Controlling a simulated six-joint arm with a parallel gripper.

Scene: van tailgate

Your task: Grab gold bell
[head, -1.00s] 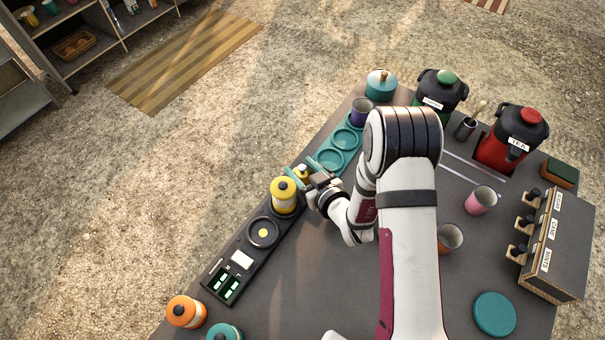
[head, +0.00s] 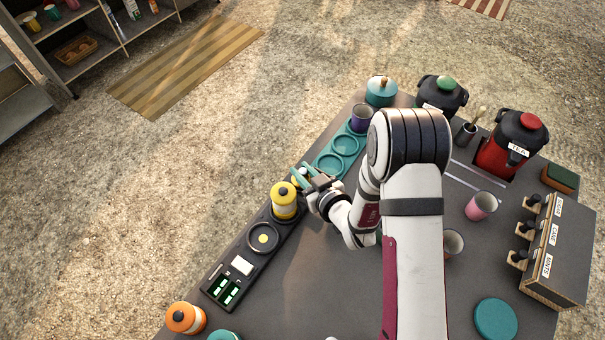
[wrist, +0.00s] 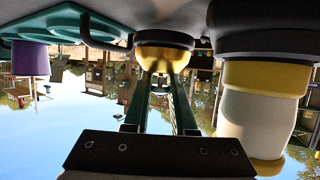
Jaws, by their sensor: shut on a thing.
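The gold bell (wrist: 163,58) is in the wrist view, which is upside down, between the two teal fingers of my gripper (wrist: 160,85). It sits on a round dark base. In the head view my gripper (head: 303,176) is at the table's left edge, shut on the bell, and its fingers hide nearly all of it. A yellow and white canister (head: 284,201) stands close beside the fingers, and it also shows large at the right of the wrist view (wrist: 257,110).
A black tray (head: 212,285) with a round ring and lit displays runs along the edge. Teal ring holders (head: 329,163) and a purple cup (head: 361,117) lie beyond my gripper. Urns, a pink cup (head: 480,205) and a labelled box stand right.

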